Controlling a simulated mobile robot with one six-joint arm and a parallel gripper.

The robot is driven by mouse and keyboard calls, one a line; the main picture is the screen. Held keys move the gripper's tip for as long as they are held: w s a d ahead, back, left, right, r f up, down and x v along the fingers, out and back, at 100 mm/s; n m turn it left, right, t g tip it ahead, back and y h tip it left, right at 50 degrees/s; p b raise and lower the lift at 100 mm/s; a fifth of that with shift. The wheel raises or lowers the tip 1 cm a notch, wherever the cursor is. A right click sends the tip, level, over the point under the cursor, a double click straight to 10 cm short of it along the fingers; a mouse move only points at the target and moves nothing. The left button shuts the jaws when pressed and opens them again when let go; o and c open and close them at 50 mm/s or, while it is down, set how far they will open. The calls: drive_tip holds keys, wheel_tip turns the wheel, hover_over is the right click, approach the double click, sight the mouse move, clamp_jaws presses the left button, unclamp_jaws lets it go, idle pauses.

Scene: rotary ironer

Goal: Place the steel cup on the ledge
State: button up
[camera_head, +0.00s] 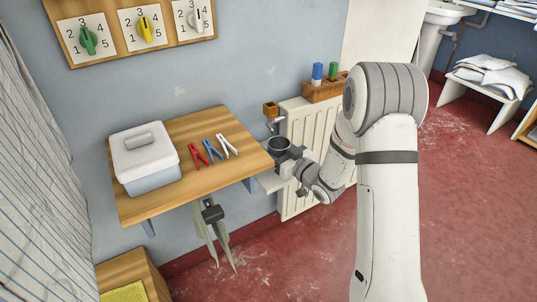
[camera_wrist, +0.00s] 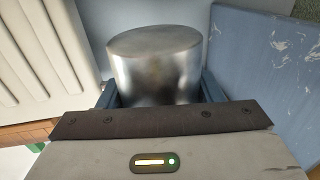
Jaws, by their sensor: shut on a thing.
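The steel cup (camera_head: 279,144) is at the right end of the wall table, in my gripper (camera_head: 288,156). In the wrist view the cup (camera_wrist: 155,62) fills the space between the two blue-grey fingers of my gripper (camera_wrist: 158,92), which are shut on its sides. The cup looks roughly upright in the head view.
The wooden table (camera_head: 190,130) holds a white lidded box (camera_head: 145,160) and red, blue and white pegs (camera_head: 212,149). A radiator (camera_head: 310,125) stands right of the cup, below a wooden block holder (camera_head: 325,91).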

sight(272, 146)
drive_tip(key=x, duration=0.3)
drive_tip(key=shift+w+a, duration=0.2)
drive_tip(key=shift+a, duration=0.05)
drive_tip(key=shift+f+b, duration=0.75)
drive_tip(key=shift+f, duration=1)
drive_tip(key=shift+f, duration=0.15)
drive_tip(key=o, duration=1.1)
